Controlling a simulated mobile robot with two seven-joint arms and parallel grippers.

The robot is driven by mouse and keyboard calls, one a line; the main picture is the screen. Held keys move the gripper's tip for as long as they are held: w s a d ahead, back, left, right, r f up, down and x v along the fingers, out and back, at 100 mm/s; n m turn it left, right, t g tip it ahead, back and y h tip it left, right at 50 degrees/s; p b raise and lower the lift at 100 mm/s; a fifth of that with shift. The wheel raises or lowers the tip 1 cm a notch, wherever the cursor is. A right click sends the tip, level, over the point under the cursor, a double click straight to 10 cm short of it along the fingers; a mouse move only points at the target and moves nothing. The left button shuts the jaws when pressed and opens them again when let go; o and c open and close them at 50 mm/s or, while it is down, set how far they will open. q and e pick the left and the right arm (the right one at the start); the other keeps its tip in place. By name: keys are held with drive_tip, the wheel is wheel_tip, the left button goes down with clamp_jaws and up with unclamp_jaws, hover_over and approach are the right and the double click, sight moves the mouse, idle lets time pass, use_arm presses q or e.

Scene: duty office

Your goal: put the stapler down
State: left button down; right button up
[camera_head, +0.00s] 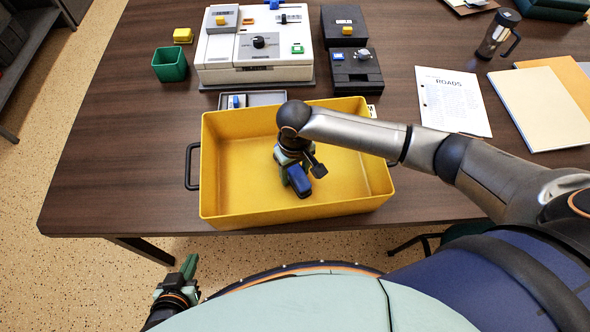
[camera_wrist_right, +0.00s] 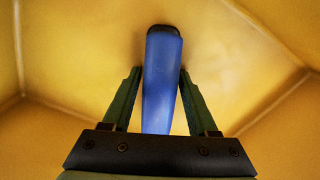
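The blue stapler (camera_head: 300,180) is inside the yellow crate (camera_head: 226,207), near the middle. In the right wrist view the stapler (camera_wrist_right: 162,85) has a dark end and stands between both green fingers, which touch its sides. My right gripper (camera_head: 292,168) is shut on it and points down into the crate. I cannot tell whether the stapler touches the crate floor. My left gripper (camera_head: 188,268) is low at the left, off the table's front edge, with no object visible in it; its finger gap does not show clearly.
Behind the crate are a small grey tray (camera_head: 265,98), a white device (camera_head: 255,75) and black boxes (camera_head: 356,72). A green cup (camera_head: 169,66) stands left. Paper (camera_head: 452,100), folders (camera_head: 540,110) and a mug (camera_head: 497,34) lie right.

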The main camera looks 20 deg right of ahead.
drive_tip(key=shift+o, duration=1.2)
drive_tip(key=shift+r, duration=0.1)
wheel_tip(320, 180, up, 12)
drive_tip(key=p, duration=0.1)
